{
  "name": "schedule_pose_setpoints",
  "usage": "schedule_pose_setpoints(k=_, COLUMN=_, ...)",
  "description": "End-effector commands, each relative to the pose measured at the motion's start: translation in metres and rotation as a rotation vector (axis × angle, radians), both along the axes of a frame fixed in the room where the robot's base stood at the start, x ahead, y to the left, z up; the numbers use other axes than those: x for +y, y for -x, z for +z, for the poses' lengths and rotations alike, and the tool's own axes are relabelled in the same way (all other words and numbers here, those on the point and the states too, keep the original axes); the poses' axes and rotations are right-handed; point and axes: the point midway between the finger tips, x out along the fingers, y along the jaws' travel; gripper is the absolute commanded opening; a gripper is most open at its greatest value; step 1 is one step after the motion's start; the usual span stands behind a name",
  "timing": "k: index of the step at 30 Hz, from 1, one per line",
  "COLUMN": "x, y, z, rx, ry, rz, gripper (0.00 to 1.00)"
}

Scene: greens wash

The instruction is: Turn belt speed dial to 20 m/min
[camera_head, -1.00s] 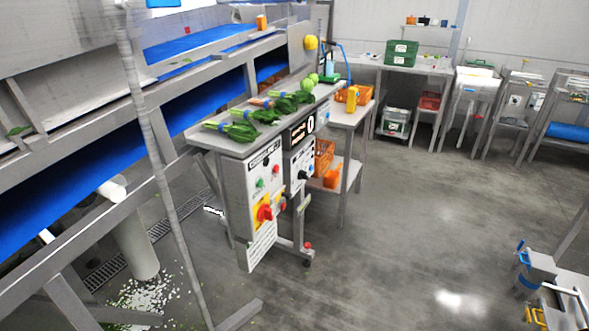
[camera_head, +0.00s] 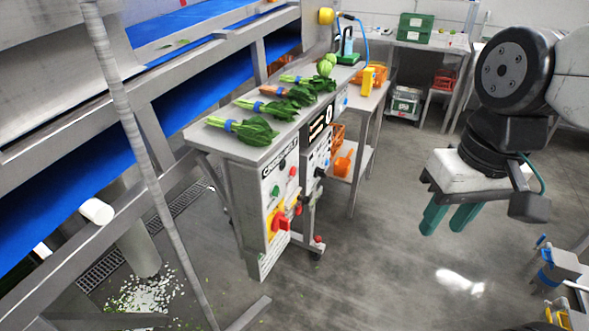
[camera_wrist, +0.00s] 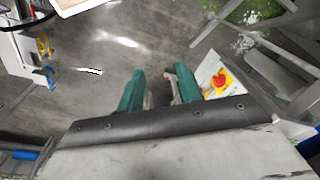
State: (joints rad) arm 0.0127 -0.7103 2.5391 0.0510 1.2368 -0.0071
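The control cabinet (camera_head: 264,195) stands under the end of a narrow bench, its face seen at an angle. It has a red rotary switch on a yellow plate (camera_head: 277,219) and small green and red buttons. Beside it, a second panel (camera_head: 317,153) has a dark display (camera_head: 318,124) at the top showing what looks like a 0. A black knob (camera_head: 320,172) sits lower on that panel; its scale is too small to read. My gripper (camera_head: 450,217) hangs right of the panels, apart from them, teal fingers open and empty. In the wrist view the fingers (camera_wrist: 160,88) are also spread.
Bunches of greens (camera_head: 250,130) lie on the bench above the panels. A side table (camera_head: 366,105) with orange bins stands just behind. A blue-belted conveyor (camera_head: 60,192) runs along the left. The floor between gripper and panels is clear.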

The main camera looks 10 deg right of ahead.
Motion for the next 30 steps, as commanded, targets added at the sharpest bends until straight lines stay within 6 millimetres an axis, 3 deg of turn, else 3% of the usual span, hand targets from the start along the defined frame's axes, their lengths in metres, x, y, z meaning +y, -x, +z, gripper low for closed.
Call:
schedule_pose_setpoints(k=8, x=0.046, y=-0.067, z=-0.008, rx=0.228, ry=-0.324, rz=-0.128, gripper=0.35)
schedule_pose_setpoints(k=16, x=0.077, y=-0.166, z=-0.031, rx=0.413, ry=-0.708, rz=-0.324, gripper=0.35)
schedule_pose_setpoints(k=23, x=0.073, y=-0.263, z=-0.074, rx=0.505, ry=-1.036, rz=-0.543, gripper=0.35)
schedule_pose_setpoints(k=30, x=0.038, y=-0.358, z=-0.153, rx=0.522, ry=-1.361, rz=-0.813, gripper=0.35)
